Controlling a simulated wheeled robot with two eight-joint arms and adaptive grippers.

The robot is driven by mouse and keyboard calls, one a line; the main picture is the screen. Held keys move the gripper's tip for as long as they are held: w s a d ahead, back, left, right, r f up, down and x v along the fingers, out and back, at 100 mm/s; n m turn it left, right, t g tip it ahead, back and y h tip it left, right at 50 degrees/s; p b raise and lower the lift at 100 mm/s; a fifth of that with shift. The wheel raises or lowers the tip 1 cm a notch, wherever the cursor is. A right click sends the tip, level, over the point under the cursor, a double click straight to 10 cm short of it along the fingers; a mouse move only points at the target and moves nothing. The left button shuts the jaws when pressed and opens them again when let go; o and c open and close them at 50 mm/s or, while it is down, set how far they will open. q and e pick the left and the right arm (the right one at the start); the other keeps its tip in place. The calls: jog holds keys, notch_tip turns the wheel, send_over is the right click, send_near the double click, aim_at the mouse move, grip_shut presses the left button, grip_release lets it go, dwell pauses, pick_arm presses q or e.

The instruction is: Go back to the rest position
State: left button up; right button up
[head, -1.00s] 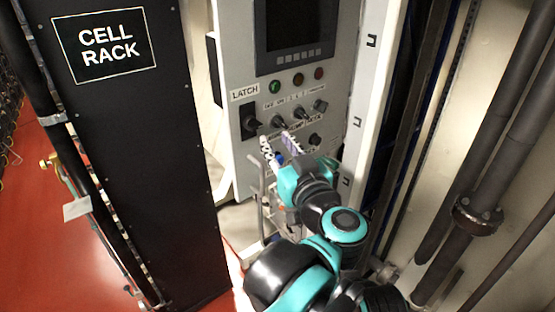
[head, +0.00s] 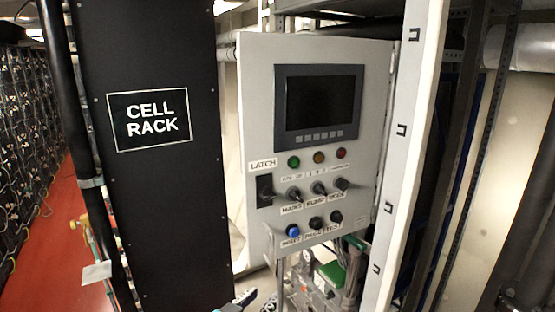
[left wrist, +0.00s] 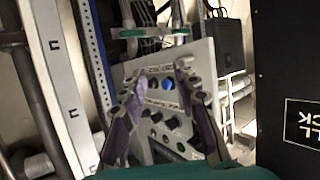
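My left gripper (head: 254,302) shows only as two fingertips at the bottom edge of the head view, below the grey control panel (head: 255,90). In the left wrist view its two purple-grey fingers (left wrist: 160,82) stand apart with nothing between them that they hold. The panel (left wrist: 203,52) appears behind them, upside down, with the blue button (left wrist: 168,84) seen between the fingertips. In the head view the blue button (head: 293,231) sits at the panel's lower left, clear of the fingers. My right gripper is in neither view.
A black cell rack cabinet (head: 150,220) stands left of the panel. The panel carries a dark screen (head: 319,103), a latch switch (head: 265,190), several knobs and three lamps. A white frame post (head: 402,160) and pipes are at the right. Red floor (head: 60,245) lies at the left.

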pick_arm(q)
jog(key=s+a+f+n+g+y, duration=0.2)
jog(key=s+a+f+g+y, duration=0.1)
jog(key=s+a+f, duration=0.4)
jog(key=s+a+f+n+g+y, duration=0.2)
jog(key=s+a+f+g+y, duration=0.15)
jog(key=a+f, duration=0.5)
notch_tip(320, 180, down, 25)
jog(key=d+h+b, duration=0.1)
jog(key=b, duration=2.4)
jog(key=shift+s+d+t, duration=0.15)
jog(key=shift+d+t, duration=0.05)
jog(key=shift+t, duration=0.25)
